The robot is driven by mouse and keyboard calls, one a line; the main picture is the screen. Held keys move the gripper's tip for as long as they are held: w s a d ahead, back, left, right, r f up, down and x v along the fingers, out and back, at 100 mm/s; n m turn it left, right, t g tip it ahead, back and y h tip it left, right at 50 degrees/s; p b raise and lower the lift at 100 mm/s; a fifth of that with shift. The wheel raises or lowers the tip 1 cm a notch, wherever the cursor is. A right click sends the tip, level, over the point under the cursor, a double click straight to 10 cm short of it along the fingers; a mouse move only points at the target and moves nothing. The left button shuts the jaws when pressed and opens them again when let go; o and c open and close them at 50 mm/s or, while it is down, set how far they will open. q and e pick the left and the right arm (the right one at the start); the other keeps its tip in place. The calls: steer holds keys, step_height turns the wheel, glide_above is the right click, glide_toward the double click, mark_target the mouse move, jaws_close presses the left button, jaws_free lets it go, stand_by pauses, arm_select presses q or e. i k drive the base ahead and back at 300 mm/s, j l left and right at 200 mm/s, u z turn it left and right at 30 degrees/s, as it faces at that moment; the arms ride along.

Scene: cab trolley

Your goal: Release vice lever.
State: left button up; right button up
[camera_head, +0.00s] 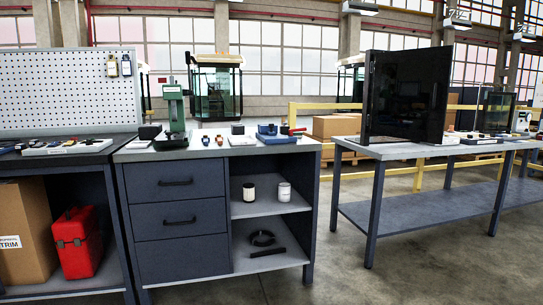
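A small blue vice-like device (274,134) sits near the right end of the top of the grey-blue workbench (222,151). A red-ended lever (293,130) sticks out from its right side, roughly level. The view is too distant to tell whether the jaws are clamped on anything. Neither of my grippers shows in the head view.
A green press (174,110) stands on the bench's left part, with several small parts between it and the blue device. A second table (432,150) with a large black panel (405,92) stands to the right. Open floor (400,270) lies in front.

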mark_target(290, 131)
steer(key=i+l, duration=0.6)
steer(key=i, duration=0.15)
steer(key=i+z, duration=0.15)
steer(key=z, duration=0.2)
steer(key=i+z, duration=0.1)
steer(key=z, duration=0.3)
steer(key=i+j+z, duration=0.45)
steer(key=i+j, duration=0.9)
steer(key=i, duration=0.05)
